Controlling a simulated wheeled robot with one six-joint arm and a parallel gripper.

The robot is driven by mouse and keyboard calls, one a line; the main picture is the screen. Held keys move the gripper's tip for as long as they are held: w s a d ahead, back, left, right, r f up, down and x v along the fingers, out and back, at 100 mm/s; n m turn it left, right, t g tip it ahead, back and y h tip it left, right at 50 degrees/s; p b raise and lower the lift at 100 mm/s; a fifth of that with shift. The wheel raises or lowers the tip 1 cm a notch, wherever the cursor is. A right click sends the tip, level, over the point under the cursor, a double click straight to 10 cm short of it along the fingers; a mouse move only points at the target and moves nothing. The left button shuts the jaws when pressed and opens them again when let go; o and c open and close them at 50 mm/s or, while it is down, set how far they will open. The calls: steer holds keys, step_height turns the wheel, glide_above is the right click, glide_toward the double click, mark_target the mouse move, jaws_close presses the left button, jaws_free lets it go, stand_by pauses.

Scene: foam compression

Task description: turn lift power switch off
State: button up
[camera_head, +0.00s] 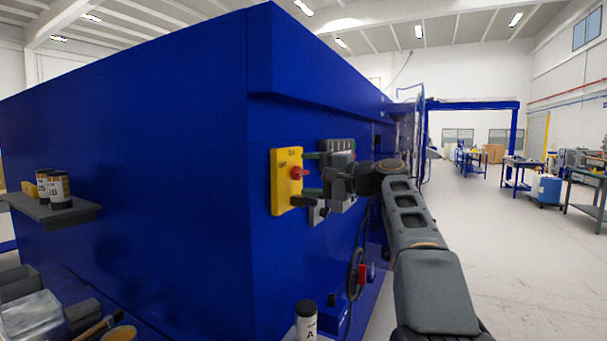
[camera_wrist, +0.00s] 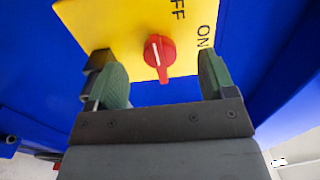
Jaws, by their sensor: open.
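The lift power switch is a red rotary knob (camera_head: 297,173) on a yellow plate (camera_head: 284,197) fixed to the blue machine's side. In the wrist view, the red knob (camera_wrist: 159,55) has a white line near its upper end, and its grip points down. The yellow plate (camera_wrist: 120,25) shows "ON" and part of "OFF"; I cannot tell which label the line marks. My gripper (camera_head: 307,178) faces the plate. In the wrist view my open gripper (camera_wrist: 157,75) has its green-padded fingers on either side of the knob, with gaps to both.
Grey control boxes (camera_head: 340,146) sit just right of the plate, behind my gripper. A red-handled valve or switch (camera_head: 362,273) is lower down. A small shelf (camera_head: 60,217) with cans juts out at left. Open floor (camera_head: 500,240) lies to the right.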

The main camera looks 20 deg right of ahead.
stand_by(0.4)
steer(key=v, duration=0.7)
steer(key=shift+b, duration=0.45)
stand_by(0.4)
